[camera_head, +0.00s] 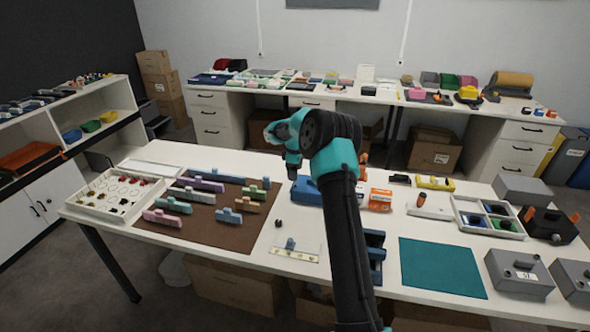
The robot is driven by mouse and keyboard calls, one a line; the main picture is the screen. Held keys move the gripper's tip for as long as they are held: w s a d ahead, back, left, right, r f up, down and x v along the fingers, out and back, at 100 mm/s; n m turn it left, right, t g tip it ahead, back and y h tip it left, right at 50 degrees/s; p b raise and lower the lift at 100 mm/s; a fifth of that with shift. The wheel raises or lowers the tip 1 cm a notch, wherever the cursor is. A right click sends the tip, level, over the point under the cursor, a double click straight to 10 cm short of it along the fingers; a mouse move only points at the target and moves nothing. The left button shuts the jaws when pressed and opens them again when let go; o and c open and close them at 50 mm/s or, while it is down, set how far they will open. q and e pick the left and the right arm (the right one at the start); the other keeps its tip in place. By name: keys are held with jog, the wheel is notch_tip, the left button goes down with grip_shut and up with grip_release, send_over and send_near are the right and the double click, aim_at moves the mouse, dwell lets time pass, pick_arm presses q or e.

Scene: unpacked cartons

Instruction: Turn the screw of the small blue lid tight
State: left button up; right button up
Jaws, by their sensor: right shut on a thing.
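My right gripper (293,168) points down over the back middle of the white table, just above a blue box-like piece (307,192). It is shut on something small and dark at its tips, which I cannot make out. The arm hides part of the blue piece's right side. I cannot tell for sure which blue piece is the small lid, and no screw shows clearly. My left gripper is not in view.
A brown mat (225,232) with several coloured blocks lies left, beside a white sorting tray (80,203). A teal mat (440,267), a white divided tray (462,214) and grey boxes (520,272) stand right. A small dark piece (278,223) lies on bare table by the brown mat.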

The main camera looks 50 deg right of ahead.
jog(key=shift+f, duration=1.3)
dwell(0.4)
jog(key=shift+m, duration=0.3)
jog(key=m, duration=0.9)
jog(key=shift+m, duration=0.3)
jog(key=m, duration=0.9)
jog(key=shift+m, duration=0.3)
jog(key=shift+n, duration=0.9)
jog(key=shift+r, duration=0.1)
jog(key=shift+r, duration=2.2)
